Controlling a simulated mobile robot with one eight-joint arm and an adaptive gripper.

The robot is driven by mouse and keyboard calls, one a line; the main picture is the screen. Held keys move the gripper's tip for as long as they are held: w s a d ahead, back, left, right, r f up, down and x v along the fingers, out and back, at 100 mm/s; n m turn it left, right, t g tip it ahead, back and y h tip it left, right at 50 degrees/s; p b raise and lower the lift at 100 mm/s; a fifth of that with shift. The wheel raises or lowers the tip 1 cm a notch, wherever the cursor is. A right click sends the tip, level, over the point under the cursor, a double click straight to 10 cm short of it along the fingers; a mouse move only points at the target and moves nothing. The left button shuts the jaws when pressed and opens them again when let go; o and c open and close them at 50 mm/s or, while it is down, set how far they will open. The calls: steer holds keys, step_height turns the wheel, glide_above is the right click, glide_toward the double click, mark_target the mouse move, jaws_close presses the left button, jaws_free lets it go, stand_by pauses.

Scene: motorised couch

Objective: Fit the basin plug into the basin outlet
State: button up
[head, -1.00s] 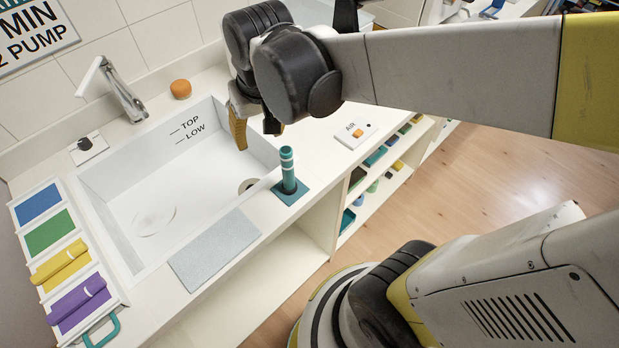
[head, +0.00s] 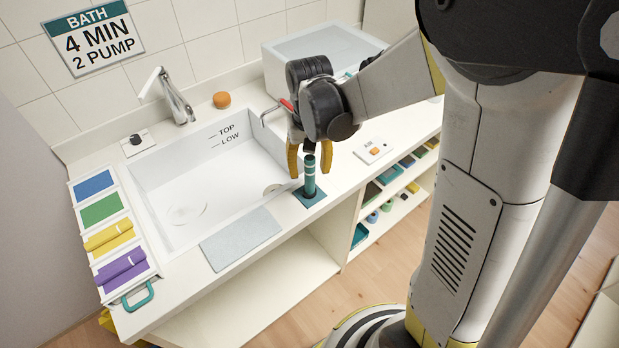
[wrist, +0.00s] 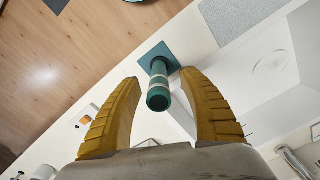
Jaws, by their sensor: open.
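The basin plug (head: 310,176) is a teal upright post with pale bands. It stands on a teal square (head: 309,198) on the counter, right of the basin (head: 160,190). In the wrist view, the plug (wrist: 158,92) is between the fingertips, apart from both fingers. The outlet is not clearly seen there.
A faucet (head: 174,97) and orange knob (head: 221,100) stand behind the basin. A grey mat (head: 241,238) lies in front. Coloured trays (head: 103,238) line the left. A switch panel (head: 374,151) is right of the plug. A bent rod (head: 269,112) shows beside my gripper.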

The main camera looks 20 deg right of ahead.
mark_target(310, 178)
steer(key=f, duration=0.1)
steer(key=f+b, duration=0.1)
steer(key=f, duration=0.2)
steer(key=shift+w+d+f+b, duration=0.15)
steer(key=shift+w+f+b, duration=0.1)
steer(key=shift+f+b, duration=0.15)
steer(key=shift+r, duration=0.1)
jaws_close()
